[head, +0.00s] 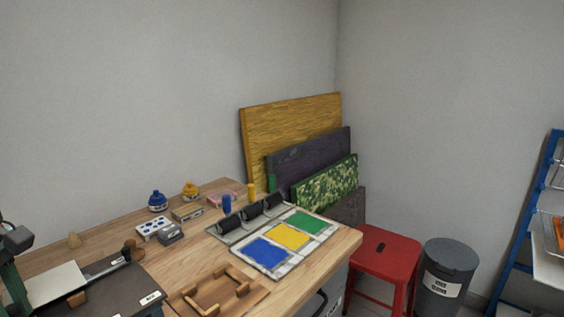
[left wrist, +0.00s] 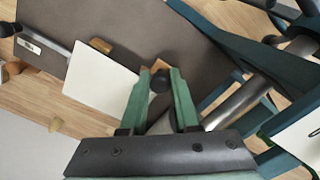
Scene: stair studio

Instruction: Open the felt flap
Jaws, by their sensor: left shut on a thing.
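I cannot pick out a felt flap with certainty. My left gripper (left wrist: 161,75) has green fingers and is shut on a small dark rounded piece (left wrist: 160,82) between its tips. What that piece belongs to is mostly hidden by the fingers. A flat dark grey sheet or board (left wrist: 130,28) lies just beyond the fingertips, with a white sheet (left wrist: 105,82) beside them. In the head view the dark board (head: 120,290) and the white sheet (head: 55,285) are at the lower left. My right gripper is not in view.
A teal frame with a metal cylinder (left wrist: 235,103) stands close right of the fingers. A small wooden block (head: 77,298) lies by the white sheet. A wooden tray (head: 222,303) and a board with blue, yellow and green panels (head: 238,256) stand right. A red stool (head: 388,252) stands beyond the table.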

